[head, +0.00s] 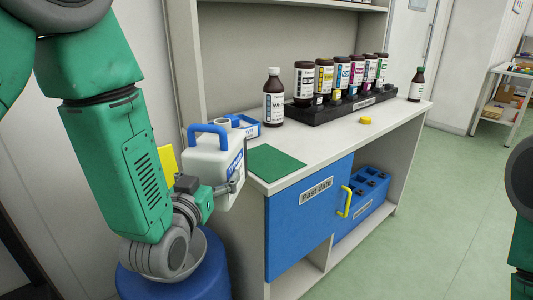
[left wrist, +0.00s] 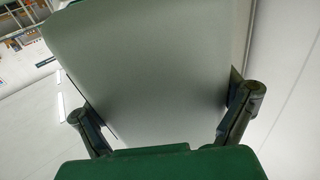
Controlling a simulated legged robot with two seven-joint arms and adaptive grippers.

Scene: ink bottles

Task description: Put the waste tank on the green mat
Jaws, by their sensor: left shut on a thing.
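The waste tank (head: 212,166) is a white jug with a blue handle and a blue label. In the head view it is at the left front of the counter, beside its edge. My left gripper (head: 220,190) is shut on the tank's lower part. In the left wrist view the tank's pale wall (left wrist: 155,70) fills the space between the two fingers of the gripper (left wrist: 165,115). The green mat (head: 274,162) lies flat and bare on the counter's near left corner, just right of the tank. My right gripper is not in view.
A blue and white box (head: 246,126) stands behind the tank. A brown bottle (head: 273,95) and a black rack (head: 337,106) with several bottles stand farther back. A yellow cap (head: 365,120) lies on the counter (head: 330,147). A blue drum (head: 177,284) is below my left arm.

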